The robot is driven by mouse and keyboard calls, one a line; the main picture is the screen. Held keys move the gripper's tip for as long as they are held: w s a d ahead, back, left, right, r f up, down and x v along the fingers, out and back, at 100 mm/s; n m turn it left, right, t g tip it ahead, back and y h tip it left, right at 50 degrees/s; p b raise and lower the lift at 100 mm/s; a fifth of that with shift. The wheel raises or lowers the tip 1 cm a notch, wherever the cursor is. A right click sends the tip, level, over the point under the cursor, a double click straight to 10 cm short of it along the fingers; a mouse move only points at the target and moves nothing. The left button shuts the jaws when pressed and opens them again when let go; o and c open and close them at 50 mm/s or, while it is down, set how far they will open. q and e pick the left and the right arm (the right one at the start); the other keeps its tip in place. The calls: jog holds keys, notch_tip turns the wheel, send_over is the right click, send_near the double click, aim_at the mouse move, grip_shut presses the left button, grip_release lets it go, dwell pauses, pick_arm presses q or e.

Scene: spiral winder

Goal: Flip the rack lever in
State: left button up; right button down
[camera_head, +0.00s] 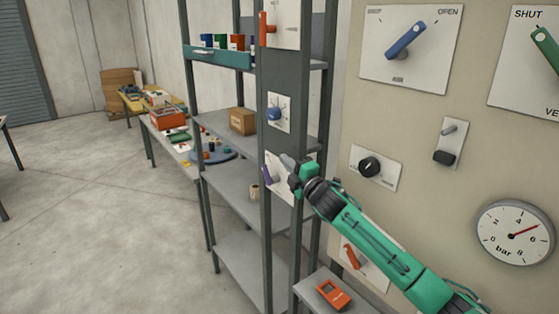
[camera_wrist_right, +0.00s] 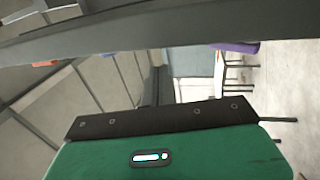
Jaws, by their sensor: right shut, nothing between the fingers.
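A purple lever (camera_head: 267,176) sits on a white plate (camera_head: 280,185) fixed to the rack's front post. An orange lever (camera_head: 267,29) is on a higher plate of the same post. My right gripper (camera_head: 287,161) is shut and empty, in front of the purple lever's plate, just right of the lever and slightly above it. I cannot tell whether it touches the plate. In the right wrist view a purple part (camera_wrist_right: 236,47) shows at the upper right, partly cut by a grey bar. My left gripper is not in view.
The grey rack (camera_head: 240,185) has open shelves with a cardboard box (camera_head: 242,121) and small items. A blue knob (camera_head: 275,113) sits between the two levers. The wall panel at right carries a blue lever (camera_head: 406,40), a black knob (camera_head: 370,167) and a gauge (camera_head: 515,233).

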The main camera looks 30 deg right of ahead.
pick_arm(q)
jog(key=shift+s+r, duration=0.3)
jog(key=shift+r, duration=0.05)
pick_arm(e)
jog(key=s+r, duration=0.1)
jog(key=s, duration=0.2)
jog(key=shift+r, duration=0.4)
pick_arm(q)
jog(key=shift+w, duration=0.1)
pick_arm(e)
jog(key=shift+s, duration=0.15)
